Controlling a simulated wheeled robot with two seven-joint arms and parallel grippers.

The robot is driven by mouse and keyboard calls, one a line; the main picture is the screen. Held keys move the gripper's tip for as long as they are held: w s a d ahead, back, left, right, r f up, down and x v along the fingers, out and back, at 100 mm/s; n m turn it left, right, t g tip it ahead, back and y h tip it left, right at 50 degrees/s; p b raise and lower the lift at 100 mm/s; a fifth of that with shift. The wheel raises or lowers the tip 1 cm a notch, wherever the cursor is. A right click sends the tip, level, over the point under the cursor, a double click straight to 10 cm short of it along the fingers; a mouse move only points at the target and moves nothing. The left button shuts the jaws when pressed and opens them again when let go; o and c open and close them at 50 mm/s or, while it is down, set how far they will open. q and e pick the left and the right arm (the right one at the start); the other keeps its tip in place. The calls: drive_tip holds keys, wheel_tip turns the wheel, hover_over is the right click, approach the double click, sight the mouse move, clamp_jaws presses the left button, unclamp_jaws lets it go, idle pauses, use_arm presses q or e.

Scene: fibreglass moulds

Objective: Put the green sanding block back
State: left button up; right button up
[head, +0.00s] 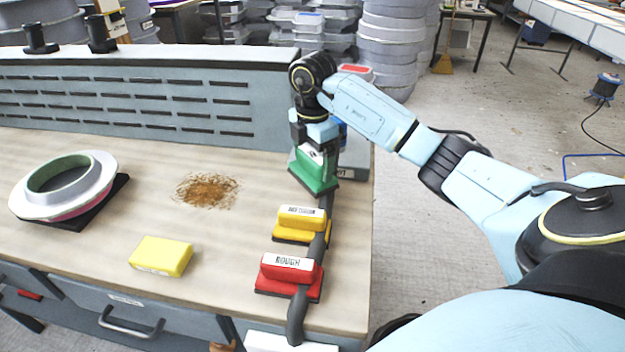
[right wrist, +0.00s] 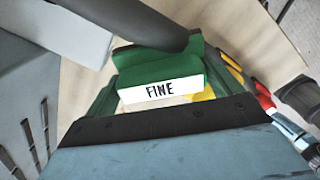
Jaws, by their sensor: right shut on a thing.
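The green sanding block (head: 318,178) is at the back right of the workbench, in line with the other two sanding blocks. Its white label reads FINE in the right wrist view (right wrist: 160,92). My right gripper (head: 314,150) points down over it and is shut on it, hiding part of its top. I cannot tell whether its base touches the bench. The yellow sanding block (head: 302,221) and the red sanding block (head: 287,277), labelled ROUGH, stand in front of it. My left gripper is not in view.
A grey hose (head: 326,205) runs along the blocks' right side. A slotted panel (head: 130,105) bounds the back. A yellow sponge (head: 161,256), brown dust (head: 207,190) and a ring-shaped mould (head: 92,199) are to the left.

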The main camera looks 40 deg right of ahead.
sight(312, 176)
drive_tip(key=shift+f, duration=0.8)
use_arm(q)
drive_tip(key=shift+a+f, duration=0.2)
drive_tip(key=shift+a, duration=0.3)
use_arm(e)
drive_tip(key=shift+f, duration=1.75)
drive_tip(key=o, duration=0.7)
drive_tip(key=shift+f, duration=0.15)
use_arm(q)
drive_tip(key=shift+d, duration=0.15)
use_arm(e)
wheel_tip(312, 176, up, 12)
drive_tip(key=shift+f+p, duration=0.2)
drive_tip(key=shift+p, duration=0.35)
drive_tip(key=shift+r, duration=0.4)
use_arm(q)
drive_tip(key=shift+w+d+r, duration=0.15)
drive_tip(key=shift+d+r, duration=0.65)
